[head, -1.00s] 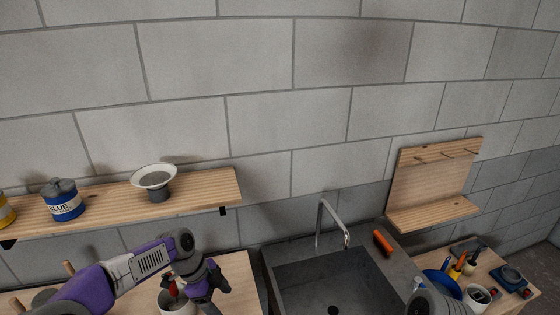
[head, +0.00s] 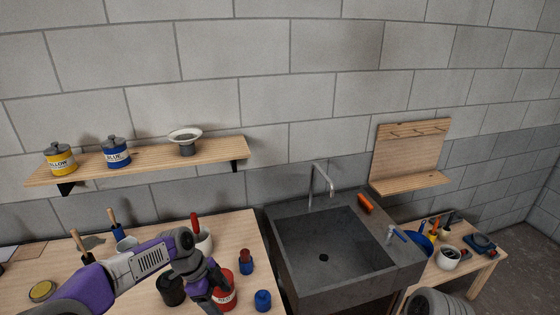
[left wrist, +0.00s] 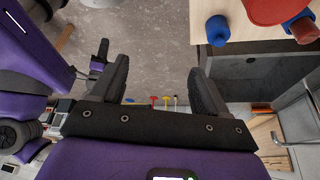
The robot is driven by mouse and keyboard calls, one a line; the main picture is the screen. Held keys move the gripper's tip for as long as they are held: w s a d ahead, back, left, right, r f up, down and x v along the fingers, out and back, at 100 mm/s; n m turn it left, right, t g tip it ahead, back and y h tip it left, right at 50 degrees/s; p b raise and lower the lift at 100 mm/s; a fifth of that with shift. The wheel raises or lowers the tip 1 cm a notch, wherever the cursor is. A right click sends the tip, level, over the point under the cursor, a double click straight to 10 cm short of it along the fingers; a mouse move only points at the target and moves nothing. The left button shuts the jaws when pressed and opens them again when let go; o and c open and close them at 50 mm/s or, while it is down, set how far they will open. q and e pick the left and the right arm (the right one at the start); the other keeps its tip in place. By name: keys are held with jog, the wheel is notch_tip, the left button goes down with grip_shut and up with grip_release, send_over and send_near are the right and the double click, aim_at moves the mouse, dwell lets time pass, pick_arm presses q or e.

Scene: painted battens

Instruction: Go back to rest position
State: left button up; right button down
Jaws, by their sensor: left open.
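My left arm comes in from the left over the workbench (head: 240,232) in the head view. My left gripper (head: 207,303) points down in front of a red paint can (head: 227,292), partly covering it. In the left wrist view the jaws (left wrist: 160,88) are apart, with nothing between them but floor farther off. A red-handled tool (head: 195,225) stands in a pale container (head: 204,243) behind the wrist.
Blue jars (head: 263,301) stand right of the red can. The sink (head: 335,255) is right of the bench. A shelf (head: 215,151) above holds a yellow can (head: 60,158), a blue can (head: 116,152) and a dish on a stand (head: 185,138). A side table (head: 470,271) holds tools.

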pick_arm(q)
jog(key=s+d+f+n+b, duration=0.1)
jog(key=d+f+n+b, duration=0.15)
jog(key=f, duration=0.55)
jog(key=s+d+f+n+b, duration=0.1)
jog(key=f+n, duration=0.2)
jog(key=f, duration=0.5)
jog(key=s+d+f+n+b, duration=0.1)
jog(key=s+f+n+b, duration=0.3)
jog(key=s+f+n, duration=0.4)
jog(key=s+d+f+n+t+b, duration=0.1)
jog(key=s+f+n+b, duration=0.3)
jog(key=f, duration=1.2)
jog(key=s+n, duration=0.4)
jog(key=s, duration=0.3)
jog(key=shift+s+d+f, duration=0.2)
jog(key=shift+d+f, duration=0.1)
jog(key=shift+d, duration=0.05)
pick_arm(e)
notch_tip(320, 180, down, 12)
